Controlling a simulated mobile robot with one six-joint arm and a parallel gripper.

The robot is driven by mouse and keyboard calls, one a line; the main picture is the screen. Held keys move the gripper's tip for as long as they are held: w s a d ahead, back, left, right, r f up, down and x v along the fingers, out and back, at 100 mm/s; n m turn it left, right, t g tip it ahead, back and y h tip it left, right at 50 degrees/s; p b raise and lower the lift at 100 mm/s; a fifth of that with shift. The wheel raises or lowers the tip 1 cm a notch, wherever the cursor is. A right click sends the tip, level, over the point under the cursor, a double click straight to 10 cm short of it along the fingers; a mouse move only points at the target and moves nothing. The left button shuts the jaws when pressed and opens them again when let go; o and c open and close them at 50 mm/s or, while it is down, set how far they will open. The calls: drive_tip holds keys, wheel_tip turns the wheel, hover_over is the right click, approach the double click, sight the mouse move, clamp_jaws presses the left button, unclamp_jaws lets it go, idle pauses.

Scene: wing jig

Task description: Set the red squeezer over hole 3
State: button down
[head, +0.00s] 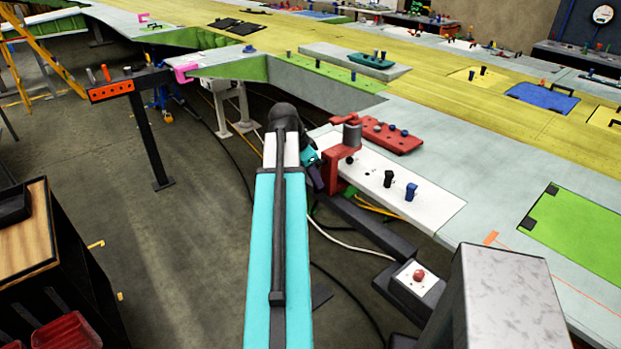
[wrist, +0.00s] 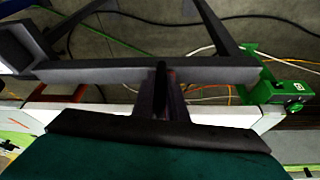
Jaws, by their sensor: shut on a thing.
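The red squeezer (head: 338,172), a C-shaped red frame with a grey cylinder on top, is at the near edge of the white strip (head: 432,207). My gripper (head: 313,168) is at its left side, shut on it; my arm hides part of the grip. The squeezer's upper arm reaches over the strip, with a dark round spot (head: 349,160) below it. I cannot tell whether that spot is hole 3 or whether the squeezer touches the strip. In the wrist view, dark bars and my teal gripper body cover much of the picture, and the fingertips are not clear.
A black post (head: 388,178) and a blue post (head: 410,191) stand on the strip to the right. A red plate with pegs (head: 398,144) lies behind. A red-button box (head: 418,277) stands in front. A green clamp (wrist: 275,88) is at the right in the wrist view.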

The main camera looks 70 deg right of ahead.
drive_tip(key=c, duration=1.8)
unclamp_jaws()
drive_tip(key=shift+o, duration=0.2)
drive_tip(key=shift+w+r, duration=0.1)
drive_tip(key=shift+r, duration=0.05)
drive_tip(key=b+v, duration=0.3)
drive_tip(key=v, duration=1)
drive_tip(key=shift+r+b, duration=0.25)
drive_tip(key=shift+b, duration=0.05)
drive_tip(key=shift+a, duration=0.1)
